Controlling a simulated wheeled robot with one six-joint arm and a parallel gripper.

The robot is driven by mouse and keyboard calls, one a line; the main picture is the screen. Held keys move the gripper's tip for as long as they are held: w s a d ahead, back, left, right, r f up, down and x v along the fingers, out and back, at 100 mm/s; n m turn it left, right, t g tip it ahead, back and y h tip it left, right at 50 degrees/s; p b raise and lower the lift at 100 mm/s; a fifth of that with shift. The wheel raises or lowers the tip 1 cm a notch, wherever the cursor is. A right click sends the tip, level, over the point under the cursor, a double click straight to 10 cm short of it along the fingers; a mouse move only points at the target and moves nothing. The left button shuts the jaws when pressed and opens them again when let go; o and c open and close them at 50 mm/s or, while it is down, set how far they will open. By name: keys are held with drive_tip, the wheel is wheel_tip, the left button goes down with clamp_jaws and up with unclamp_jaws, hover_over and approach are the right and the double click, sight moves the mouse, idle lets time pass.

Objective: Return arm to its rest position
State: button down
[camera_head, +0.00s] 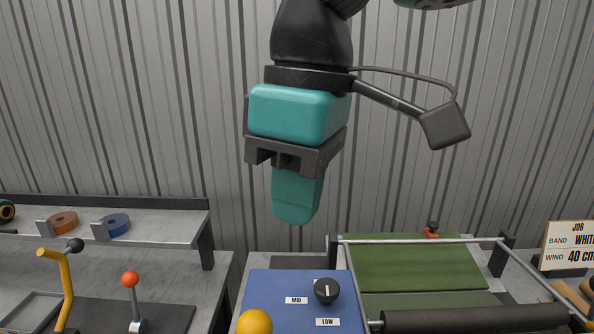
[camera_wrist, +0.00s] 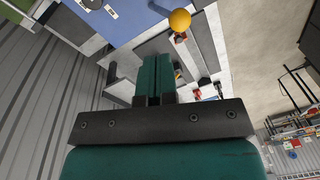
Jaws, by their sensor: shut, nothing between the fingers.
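My gripper (camera_head: 294,218) hangs from my arm in the upper middle of the head view, pointing down, with its teal fingers together and empty. It is above and behind the blue panel, apart from everything below. In the wrist view my gripper (camera_wrist: 155,62) shows its two teal fingers side by side, touching, with nothing between them.
A blue panel (camera_head: 270,290) with a black dial (camera_head: 326,290) stands below my gripper. A green turf sheet (camera_head: 415,262) lies in a railed frame at right. A red-knobbed lever (camera_head: 131,280) and a yellow ball (camera_head: 255,322) stick up in front. A corrugated wall (camera_head: 120,110) stands behind.

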drive_tip(key=s+d+f+m+y, duration=0.1)
drive_tip(key=s+d+f+m, duration=0.1)
drive_tip(key=d+f+m, duration=0.2)
drive_tip(key=s+d+f+m+y+b, duration=0.1)
drive_tip(key=s+d+f+m+y, duration=0.1)
drive_tip(key=d+f, duration=0.7)
drive_tip(key=s+d+m, duration=0.1)
drive_tip(key=d, duration=0.3)
drive_tip(key=shift+d+f+m+t, duration=0.3)
drive_tip(key=shift+f+m, duration=0.05)
drive_tip(key=shift+m, duration=0.05)
